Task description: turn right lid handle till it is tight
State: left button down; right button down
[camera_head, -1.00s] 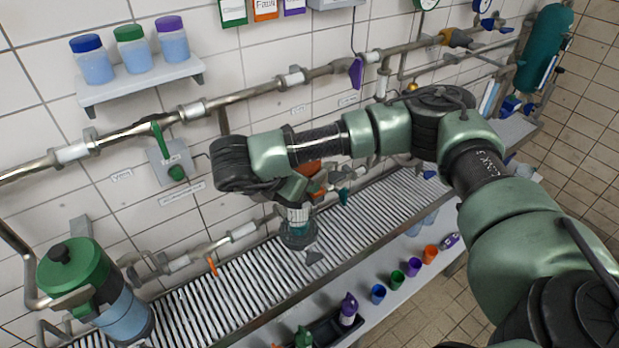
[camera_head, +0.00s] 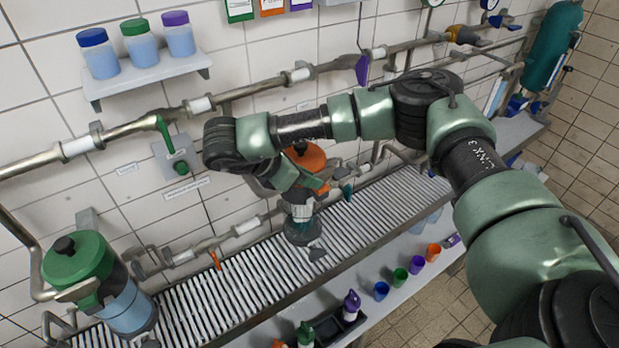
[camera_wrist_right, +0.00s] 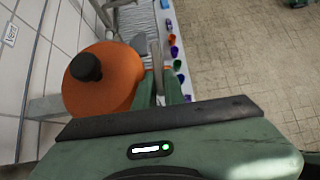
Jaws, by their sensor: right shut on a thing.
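The right tank's round orange lid (camera_head: 306,157) shows partly behind my right arm. In the right wrist view, the orange lid (camera_wrist_right: 104,80) with its black knob (camera_wrist_right: 86,67) lies just left of my right gripper (camera_wrist_right: 160,88). That gripper is shut on the lid handle beside the lid; the exact contact is mostly hidden. The tank's lower body (camera_head: 302,228) stands on the slatted rack below my wrist. My left gripper is not in view.
A green-lidded tank (camera_head: 85,262) stands at the left end of the slatted rack (camera_head: 372,212). Metal pipes (camera_head: 232,97) run along the tiled wall behind. Several coloured cups (camera_head: 401,278) stand on the ledge in front. The floor at right is clear.

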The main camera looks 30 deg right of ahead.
jog(key=c, duration=1.8)
grip_release()
jog(key=shift+d, duration=0.1)
jog(key=b+v, duration=0.2)
jog(key=v, duration=0.5)
jog(key=shift+a+r+b, duration=0.25)
jog(key=shift+a+b, duration=0.05)
jog(key=shift+a, duration=0.05)
jog(key=shift+f, duration=0.1)
